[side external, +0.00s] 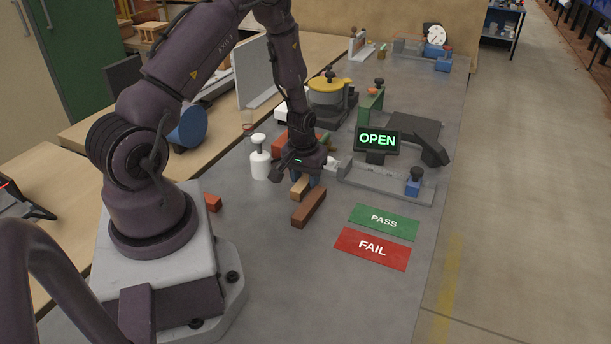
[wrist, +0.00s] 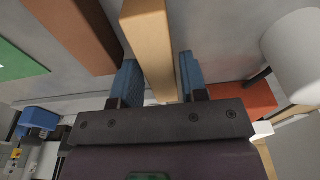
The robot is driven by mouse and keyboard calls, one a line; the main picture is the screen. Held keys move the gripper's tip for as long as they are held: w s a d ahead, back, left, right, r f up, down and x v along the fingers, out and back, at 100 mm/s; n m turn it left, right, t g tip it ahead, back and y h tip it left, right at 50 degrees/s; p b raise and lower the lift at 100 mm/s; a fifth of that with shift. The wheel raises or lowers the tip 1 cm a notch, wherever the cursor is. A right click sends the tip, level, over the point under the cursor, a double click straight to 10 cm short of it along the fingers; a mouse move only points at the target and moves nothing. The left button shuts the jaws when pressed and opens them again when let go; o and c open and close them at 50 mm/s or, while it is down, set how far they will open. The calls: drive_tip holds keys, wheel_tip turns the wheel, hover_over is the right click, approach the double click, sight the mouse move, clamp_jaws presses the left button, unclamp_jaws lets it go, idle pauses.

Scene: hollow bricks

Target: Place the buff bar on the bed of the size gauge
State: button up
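The buff bar (side external: 299,188) lies on the grey bench just behind the brown bar. In the wrist view the buff bar (wrist: 150,45) runs between the two blue fingers. My gripper (side external: 305,180) is low over its far part, pointing down. In the wrist view my gripper (wrist: 157,75) has one finger on each side of the bar, with a narrow gap showing at the right finger, so it looks open. The size gauge (side external: 385,186) stands to the right, a long grey bed with a blue block (side external: 413,186) at its right end and a display (side external: 377,140) reading OPEN. The bed looks empty.
The brown bar (side external: 308,209) lies close beside the buff bar. A white knobbed cylinder (side external: 260,160) stands left of my gripper. A small red brick (side external: 213,202) is farther left. Green PASS (side external: 384,222) and red FAIL (side external: 372,249) plates lie clear at front right.

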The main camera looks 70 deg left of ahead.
sight(303, 181)
drive_tip(key=d+r+m+t, duration=0.1)
drive_tip(key=d+r, duration=0.3)
drive_tip(key=r, duration=0.7)
drive_tip(key=d+r+m, duration=0.1)
drive_tip(key=d+r, duration=0.3)
drive_tip(key=r, duration=0.7)
drive_tip(key=s+d+r+m+t+h, duration=0.1)
drive_tip(key=s+d+r+m+t, duration=0.2)
drive_tip(key=s+d+r+m, duration=0.3)
drive_tip(key=s+d+r, duration=0.5)
drive_tip(key=d+r, duration=0.1)
drive_tip(key=d, duration=0.1)
drive_tip(key=shift+m, duration=0.3)
drive_tip(key=shift+s+d+r+t, duration=0.1)
drive_tip(key=shift+s+d+t, duration=0.2)
drive_tip(key=shift+s, duration=0.1)
drive_tip(key=shift+c, duration=0.4)
